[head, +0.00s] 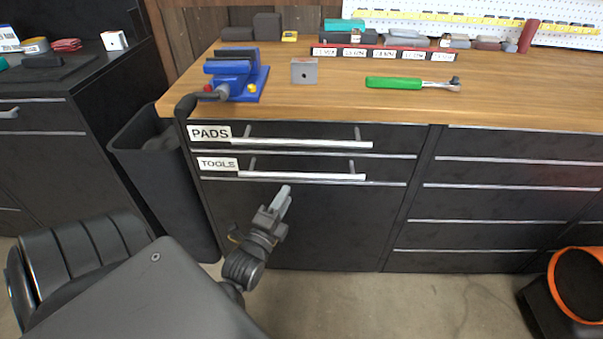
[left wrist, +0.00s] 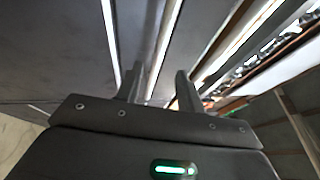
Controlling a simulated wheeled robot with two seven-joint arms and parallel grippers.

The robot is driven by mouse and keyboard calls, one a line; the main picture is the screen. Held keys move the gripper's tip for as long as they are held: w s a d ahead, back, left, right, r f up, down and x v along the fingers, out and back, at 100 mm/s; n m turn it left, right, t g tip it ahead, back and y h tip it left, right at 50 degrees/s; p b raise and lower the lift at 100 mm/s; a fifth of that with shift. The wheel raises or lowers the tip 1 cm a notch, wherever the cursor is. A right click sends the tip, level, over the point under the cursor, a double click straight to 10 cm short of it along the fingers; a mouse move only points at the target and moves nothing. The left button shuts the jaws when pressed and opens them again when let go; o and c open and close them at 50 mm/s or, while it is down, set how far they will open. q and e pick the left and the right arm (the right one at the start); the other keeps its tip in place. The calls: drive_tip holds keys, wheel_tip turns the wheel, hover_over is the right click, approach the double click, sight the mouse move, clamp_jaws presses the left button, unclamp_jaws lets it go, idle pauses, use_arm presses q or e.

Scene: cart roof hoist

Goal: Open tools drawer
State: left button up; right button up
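The tools drawer (head: 215,173) is the lower of two labelled drawers in the black cabinet, with its TOOLS label (head: 217,163) at the left. It looks shut, its front in line with the pads drawer. Its silver bar handle (head: 300,176) runs across the front. My left gripper (head: 285,196) is just below and in front of this handle in the head view. In the left wrist view my left gripper's (left wrist: 158,84) fingers are apart, and a bright bar (left wrist: 163,50) runs between them in the picture. I cannot tell whether they touch it. My right gripper is not in view.
The pads drawer (head: 300,133), with its own bar handle, is directly above. The wooden worktop (head: 430,103) holds a blue vise (head: 237,75), a grey block (head: 304,71) and a green-handled ratchet (head: 405,83). A dark bin (head: 150,150) stands left of the cabinet. The floor in front is clear.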

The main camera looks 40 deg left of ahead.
use_arm(q)
approach(301, 170)
drive_tip(key=w+r, duration=0.6)
drive_tip(key=shift+d, duration=0.4)
clamp_jaws()
